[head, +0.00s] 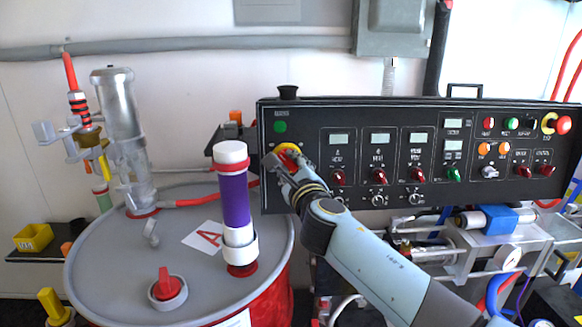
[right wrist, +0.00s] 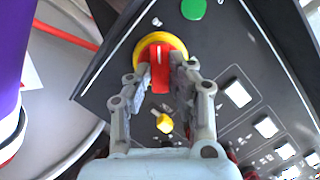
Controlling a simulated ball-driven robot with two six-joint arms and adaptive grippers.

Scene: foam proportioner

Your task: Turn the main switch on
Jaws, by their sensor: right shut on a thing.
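The main switch (head: 288,147) is a red knob on a round yellow plate at the left end of the black control panel (head: 310,115). In the right wrist view the switch (right wrist: 160,52) shows a white line on its red handle, running roughly up and down the picture. My right gripper (head: 285,162) is at the switch and covers part of it in the head view. In the right wrist view its two fingers (right wrist: 160,75) are closed on both sides of the red handle. A green round lamp (head: 280,127) sits just above the switch. My left gripper is in neither view.
A grey-topped drum (head: 120,260) with a purple tube (head: 235,200) stands left of my right arm. Several other knobs, displays and buttons, including a red-and-yellow one (head: 563,125), fill the panel to the right. Pipes and a blue valve (head: 488,218) lie below the panel.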

